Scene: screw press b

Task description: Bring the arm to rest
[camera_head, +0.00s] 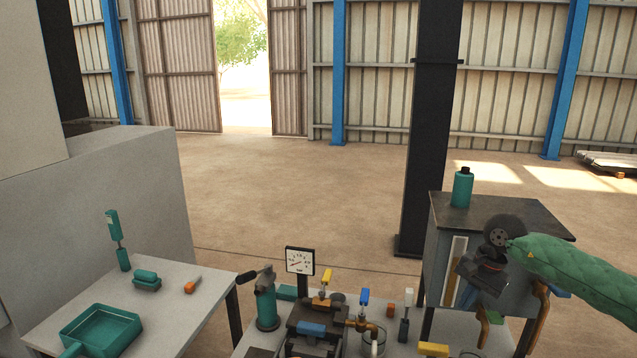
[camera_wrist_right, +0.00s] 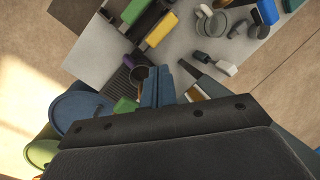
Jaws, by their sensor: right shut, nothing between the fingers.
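My right arm comes in from the right in a green quilted sleeve. Its dark right gripper (camera_head: 468,297) hangs pointing down in front of the dark-topped cabinet, at the right end of the work table. In the right wrist view the blue fingers of the right gripper (camera_wrist_right: 157,86) are together with nothing between them, above the table's edge area. My left gripper and arm are not in view.
The press table holds a dial gauge (camera_head: 300,261), a dark press block (camera_head: 318,318) and several small coloured-handled parts. A teal bottle (camera_head: 462,188) stands on the cabinet (camera_head: 520,213). A left table (camera_head: 185,318) carries a teal tray (camera_head: 100,332). The floor behind is open.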

